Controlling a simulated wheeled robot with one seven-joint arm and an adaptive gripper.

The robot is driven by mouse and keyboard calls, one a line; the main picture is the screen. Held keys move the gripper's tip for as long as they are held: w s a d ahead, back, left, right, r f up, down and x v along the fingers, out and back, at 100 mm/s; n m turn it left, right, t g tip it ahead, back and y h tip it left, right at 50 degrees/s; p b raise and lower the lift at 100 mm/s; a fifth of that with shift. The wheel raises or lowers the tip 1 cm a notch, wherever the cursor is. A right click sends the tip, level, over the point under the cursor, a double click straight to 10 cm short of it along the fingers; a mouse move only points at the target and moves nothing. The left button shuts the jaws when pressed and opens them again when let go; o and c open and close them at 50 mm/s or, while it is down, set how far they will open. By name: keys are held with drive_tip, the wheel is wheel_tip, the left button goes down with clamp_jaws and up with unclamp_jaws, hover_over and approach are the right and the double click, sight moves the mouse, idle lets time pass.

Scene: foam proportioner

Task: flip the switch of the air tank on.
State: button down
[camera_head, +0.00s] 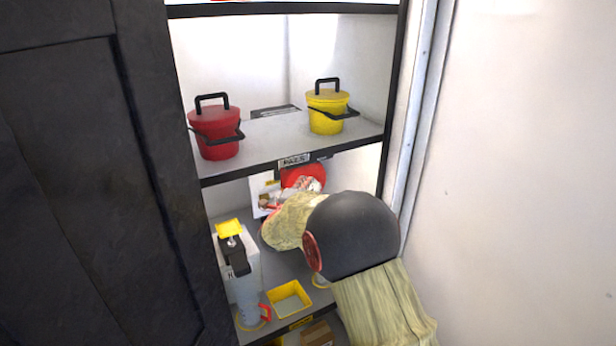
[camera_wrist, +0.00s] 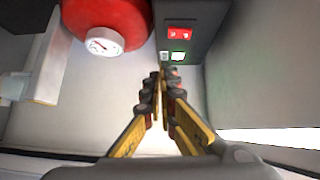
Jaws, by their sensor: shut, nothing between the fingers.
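In the wrist view the air tank (camera_wrist: 100,22) is a rounded red body at the upper left, with a white dial gauge (camera_wrist: 103,42) on its front. To its right stands a dark grey box (camera_wrist: 193,15) with a red switch or label (camera_wrist: 180,33) and a bright green-and-white one (camera_wrist: 178,56) below it. My gripper (camera_wrist: 160,74), with yellow-and-black fingers, is shut and empty. Its tips appear just below the green part; I cannot tell whether they touch. In the head view a red rounded thing (camera_head: 303,174) shows partly behind my arm, which hides my gripper.
A red bucket (camera_head: 215,133) and a yellow bucket (camera_head: 327,108) stand on the upper shelf (camera_head: 270,140). Below are a yellow tray (camera_head: 289,299) and a grey-white device with a yellow top (camera_head: 238,260). A dark door (camera_head: 80,180) stands left, a pale wall (camera_head: 520,180) right.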

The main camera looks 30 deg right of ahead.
drive_tip(key=v, duration=0.4)
drive_tip(key=shift+s+a+f, duration=0.25)
